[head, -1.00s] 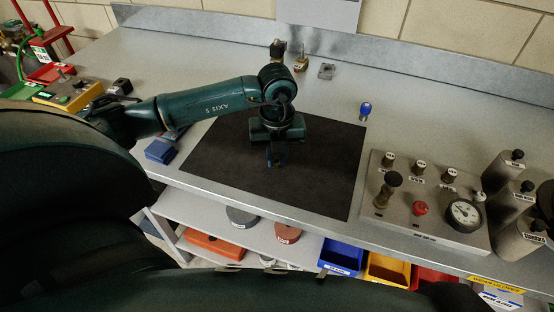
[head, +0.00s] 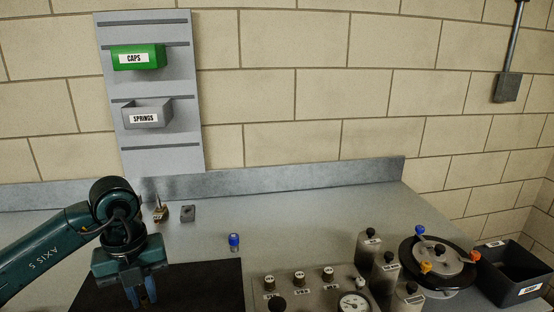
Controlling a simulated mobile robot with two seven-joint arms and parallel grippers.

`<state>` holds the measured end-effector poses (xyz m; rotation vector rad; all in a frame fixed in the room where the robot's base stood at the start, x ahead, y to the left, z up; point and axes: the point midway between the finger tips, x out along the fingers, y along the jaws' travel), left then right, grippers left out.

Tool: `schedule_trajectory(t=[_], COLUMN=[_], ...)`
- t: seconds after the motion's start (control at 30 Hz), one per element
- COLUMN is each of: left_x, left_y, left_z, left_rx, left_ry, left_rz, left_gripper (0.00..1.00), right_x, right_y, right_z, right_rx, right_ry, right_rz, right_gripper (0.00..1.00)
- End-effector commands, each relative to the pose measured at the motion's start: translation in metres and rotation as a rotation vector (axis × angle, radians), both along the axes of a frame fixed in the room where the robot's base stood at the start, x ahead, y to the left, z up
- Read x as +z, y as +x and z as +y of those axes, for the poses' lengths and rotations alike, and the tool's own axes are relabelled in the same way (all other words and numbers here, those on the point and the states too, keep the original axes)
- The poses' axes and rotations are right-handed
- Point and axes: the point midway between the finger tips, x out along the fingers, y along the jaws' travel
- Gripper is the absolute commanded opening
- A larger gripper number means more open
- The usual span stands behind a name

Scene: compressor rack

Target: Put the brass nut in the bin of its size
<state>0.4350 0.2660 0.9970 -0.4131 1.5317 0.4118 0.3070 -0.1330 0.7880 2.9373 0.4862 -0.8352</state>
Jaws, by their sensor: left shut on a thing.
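My left gripper (head: 141,293) is at the lower left, pointing down over the dark mat (head: 205,287). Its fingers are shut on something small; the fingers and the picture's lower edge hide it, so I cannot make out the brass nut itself. My right gripper is not in view. No bin with a readable nut size is in view. A green bin (head: 152,57) labelled CAPS and a grey bin (head: 161,117) labelled SPRINGS hang on the wall panel (head: 184,80).
A blue-capped small item (head: 234,242) stands behind the mat. A gauge panel (head: 292,290), dark-capped grey cylinders (head: 369,245), a round fixture with coloured knobs (head: 437,262) and a dark open bin (head: 511,272) fill the right. The bench's back middle (head: 310,220) is clear.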

Motion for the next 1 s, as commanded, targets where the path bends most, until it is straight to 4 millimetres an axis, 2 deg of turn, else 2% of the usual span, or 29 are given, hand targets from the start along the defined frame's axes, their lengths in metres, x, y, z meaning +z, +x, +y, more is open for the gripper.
schedule_trajectory(t=[1.0], left_x=[0.017], left_y=[0.003], left_z=[-0.047], left_rx=[-2.364], left_ry=[-0.005], left_rz=[-0.006], left_gripper=[0.00], right_x=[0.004], right_y=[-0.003], right_z=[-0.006], right_rx=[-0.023], right_ry=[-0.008], right_rz=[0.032], right_gripper=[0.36])
